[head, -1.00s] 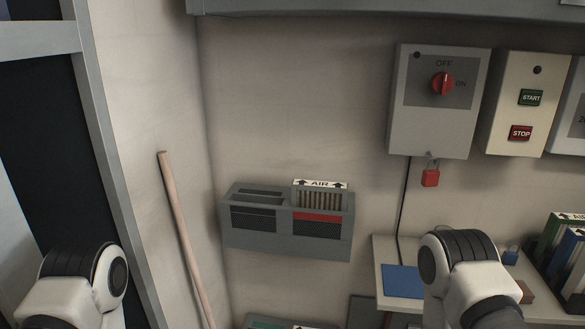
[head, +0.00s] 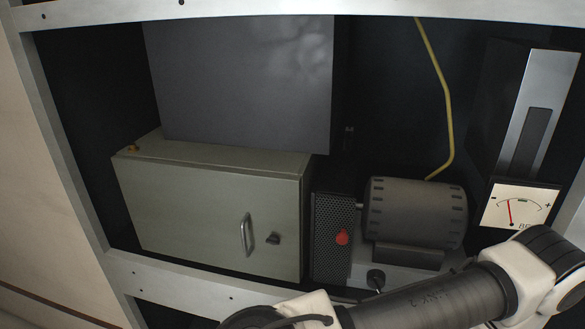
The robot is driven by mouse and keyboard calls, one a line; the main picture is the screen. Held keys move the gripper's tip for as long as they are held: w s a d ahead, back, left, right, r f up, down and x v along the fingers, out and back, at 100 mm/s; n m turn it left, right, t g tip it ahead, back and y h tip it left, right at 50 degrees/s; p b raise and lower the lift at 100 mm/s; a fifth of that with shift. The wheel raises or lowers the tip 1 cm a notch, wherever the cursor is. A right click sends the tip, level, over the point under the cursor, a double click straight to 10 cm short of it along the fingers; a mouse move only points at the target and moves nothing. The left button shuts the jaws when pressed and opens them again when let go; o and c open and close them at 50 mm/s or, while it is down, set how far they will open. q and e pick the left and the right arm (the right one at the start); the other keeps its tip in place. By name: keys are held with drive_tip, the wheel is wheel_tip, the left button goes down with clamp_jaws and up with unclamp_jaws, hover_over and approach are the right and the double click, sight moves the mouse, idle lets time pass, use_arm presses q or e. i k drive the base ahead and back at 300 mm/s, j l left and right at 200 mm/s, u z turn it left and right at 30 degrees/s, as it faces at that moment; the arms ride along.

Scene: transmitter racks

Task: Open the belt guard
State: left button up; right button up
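The belt guard (head: 330,215) appears to be the dark perforated cover in the head view, just left of the motor (head: 415,212). It stands upright and looks closed over what is behind it. A red knob (head: 342,237) sits on its right side. A thin shaft runs between the guard and the motor. One of my arms crosses the bottom right of the view, below the motor. Neither of my grippers shows.
A grey-green cabinet (head: 205,222) with a handle (head: 246,235) and a dark latch stands left of the guard. A black knob (head: 376,279) is below the motor. A belt gauge (head: 518,205) is at right. Pale frame bars (head: 180,291) border the bay.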

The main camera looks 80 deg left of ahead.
sight(335, 214)
drive_tip(key=u, duration=2.15)
